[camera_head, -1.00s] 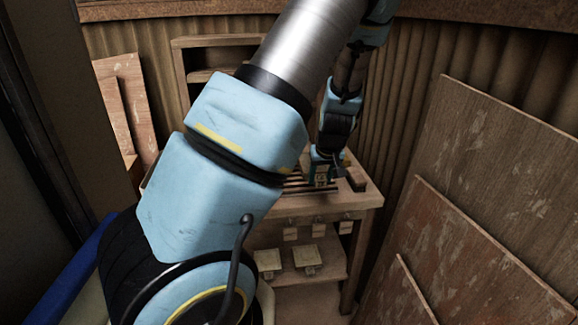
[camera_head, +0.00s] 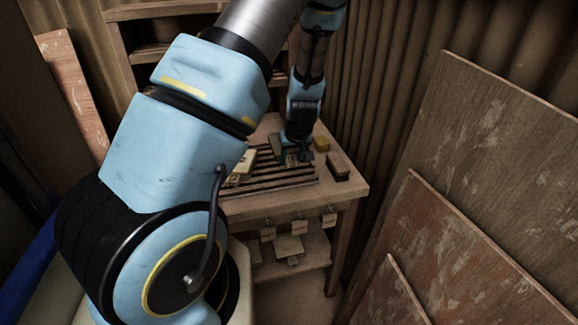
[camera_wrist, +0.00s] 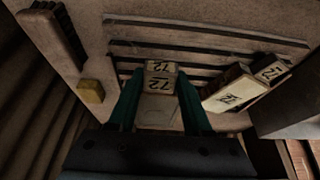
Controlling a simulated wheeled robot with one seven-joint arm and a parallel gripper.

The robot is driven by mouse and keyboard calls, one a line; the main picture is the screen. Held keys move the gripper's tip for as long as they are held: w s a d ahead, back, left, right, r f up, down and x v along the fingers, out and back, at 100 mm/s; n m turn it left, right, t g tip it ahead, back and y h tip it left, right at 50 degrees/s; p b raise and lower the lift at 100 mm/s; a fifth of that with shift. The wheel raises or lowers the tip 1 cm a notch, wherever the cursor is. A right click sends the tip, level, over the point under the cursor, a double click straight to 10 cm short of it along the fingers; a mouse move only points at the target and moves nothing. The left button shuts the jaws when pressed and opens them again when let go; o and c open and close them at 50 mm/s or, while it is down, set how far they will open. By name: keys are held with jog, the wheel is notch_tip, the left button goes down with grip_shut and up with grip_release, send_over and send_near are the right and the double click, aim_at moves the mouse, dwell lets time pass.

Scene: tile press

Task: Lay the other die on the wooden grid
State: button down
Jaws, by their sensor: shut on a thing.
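My gripper (camera_wrist: 162,100) is shut on a pale block-shaped die (camera_wrist: 160,84) marked "72" on its faces. The gripper points down over the wooden grid, and it shows in the head view too (camera_head: 293,158). The dark-slatted wooden grid (camera_wrist: 210,45) lies on the bench; its slats also show in the head view (camera_head: 275,181). Whether the held die touches the slats I cannot tell. Another pale die (camera_wrist: 230,97), with dark marks on two faces, lies at the right in the wrist view, by the slats. In the head view it is left of my gripper (camera_head: 241,166), partly behind my arm.
A small yellow block (camera_head: 321,143) and a dark brush-like block (camera_head: 338,165) lie on the bench right of the grid. Small plates hang and lie below the bench top (camera_head: 345,190). Large boards (camera_head: 490,150) lean along the right.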

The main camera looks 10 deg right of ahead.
jog(key=shift+f+p, duration=0.45)
jog(key=shift+f, duration=1.55)
jog(key=shift+f, duration=0.1)
jog(key=shift+c, duration=1.7)
grip_release()
jog(key=a+b+v, duration=0.1)
jog(key=v, duration=1)
jog(key=s+a+r+m+g, duration=0.2)
jog(key=s+a+r+g, duration=0.1)
jog(key=s+a+r, duration=0.8)
jog(key=s+a, duration=0.2)
jog(key=a, duration=0.2)
jog(key=shift+a+r+m+h, duration=0.25)
jog(key=shift+a+m+h, duration=0.15)
